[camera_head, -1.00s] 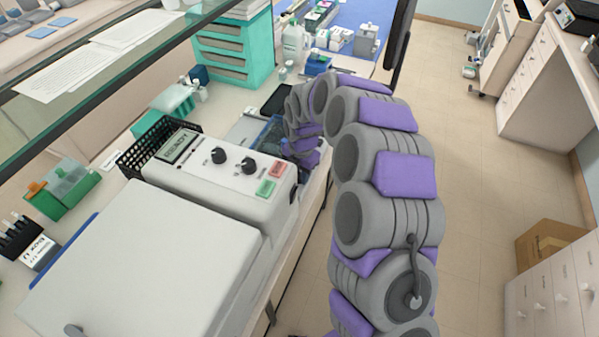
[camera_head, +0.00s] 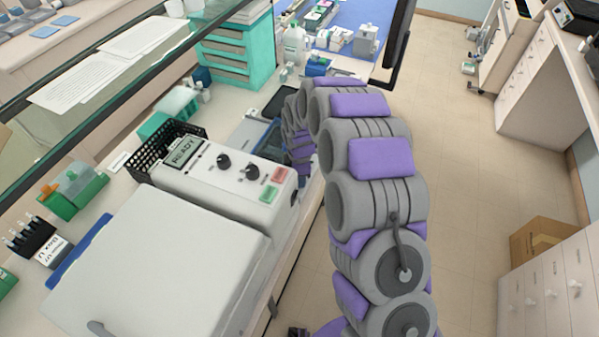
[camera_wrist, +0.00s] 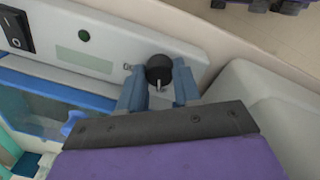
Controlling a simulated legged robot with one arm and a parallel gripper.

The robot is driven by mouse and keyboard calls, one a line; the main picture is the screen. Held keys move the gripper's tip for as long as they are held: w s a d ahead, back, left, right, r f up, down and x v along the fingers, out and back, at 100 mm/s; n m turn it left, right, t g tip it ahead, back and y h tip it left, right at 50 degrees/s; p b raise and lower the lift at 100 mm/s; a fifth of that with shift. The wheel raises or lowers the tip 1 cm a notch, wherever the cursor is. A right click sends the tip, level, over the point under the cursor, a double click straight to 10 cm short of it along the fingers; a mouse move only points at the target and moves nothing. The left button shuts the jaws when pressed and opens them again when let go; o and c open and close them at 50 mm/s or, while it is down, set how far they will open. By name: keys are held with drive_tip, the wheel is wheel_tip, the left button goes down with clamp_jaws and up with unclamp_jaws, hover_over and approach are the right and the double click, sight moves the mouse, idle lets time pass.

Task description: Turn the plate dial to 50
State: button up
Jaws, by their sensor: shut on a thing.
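A round black dial (camera_wrist: 158,68) with a pale pointer line sits on a white front panel (camera_wrist: 185,48) in the wrist view. My gripper (camera_wrist: 158,88) has its blue-grey fingers on both sides of the dial and is shut on it. The pointer line points toward the gripper's palm. The scale marks around the dial are too small or hidden to read. In the head view my arm covers the gripper and the dial.
The panel also carries a black rocker switch (camera_wrist: 15,30) and a green lamp (camera_wrist: 84,36). In the head view a white machine (camera_head: 215,182) with two black knobs and a READY display stands at left. A black basket (camera_head: 150,158) adjoins it.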

drive_tip(key=m, duration=0.1)
drive_tip(key=m+p, duration=0.1)
drive_tip(key=m, duration=0.2)
drive_tip(key=shift+w+a+r+m, duration=0.1)
drive_tip(key=shift+w+r+m, duration=0.1)
drive_tip(key=shift+r+m, duration=0.1)
drive_tip(key=shift+f+m+p, duration=0.1)
drive_tip(key=shift+m+p, duration=0.55)
drive_tip(key=shift+m, duration=1.25)
drive_tip(key=o, duration=1.1)
drive_tip(key=shift+s+f, duration=0.1)
drive_tip(key=shift+c, duration=0.2)
wheel_tip(320, 180, up, 17)
drive_tip(key=p, duration=0.1)
drive_tip(key=shift+s+a, duration=0.25)
drive_tip(key=shift+s, duration=0.1)
